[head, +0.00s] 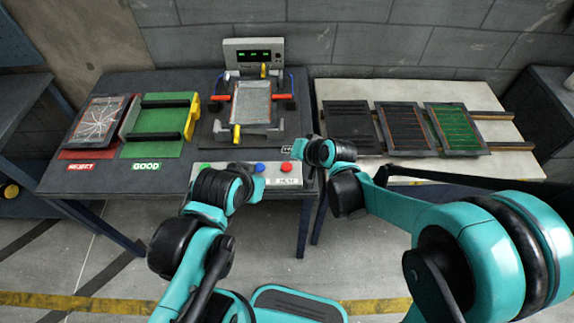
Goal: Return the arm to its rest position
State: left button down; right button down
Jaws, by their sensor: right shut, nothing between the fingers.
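My right arm comes in from the right, bent, with teal and black links. Its gripper (300,148) is at the front edge of the dark table, right of the test fixture. It is shut and empty, and small in view. My left arm reaches up from the bottom middle. Its end (256,187) is in front of the button box, and its fingers cannot be made out. A silver-framed panel (251,103) lies in the test fixture (208,133), apart from both arms.
A meter box (253,50) stands behind the fixture. A cracked panel (97,120) lies on the red REJECT area (75,154). The green GOOD tray (160,125) is beside it. Three panels, one green (458,127), lie on the pale right table (340,88). The button box (288,172) is close to both arms.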

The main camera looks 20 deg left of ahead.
jog(key=s+d+r+h, duration=0.1)
jog(key=s+d, duration=0.4)
jog(key=d, duration=0.5)
jog(key=s+d+r+m+t+h+b, duration=0.1)
jog(key=s+d+r+h, duration=0.1)
jog(key=s+d, duration=0.4)
jog(key=s+d+r+h+b, duration=0.1)
jog(key=s+d+h, duration=0.3)
jog(key=d, duration=1.2)
jog(key=shift+s+r, duration=0.65)
jog(key=shift+s, duration=0.1)
jog(key=shift+t, duration=0.3)
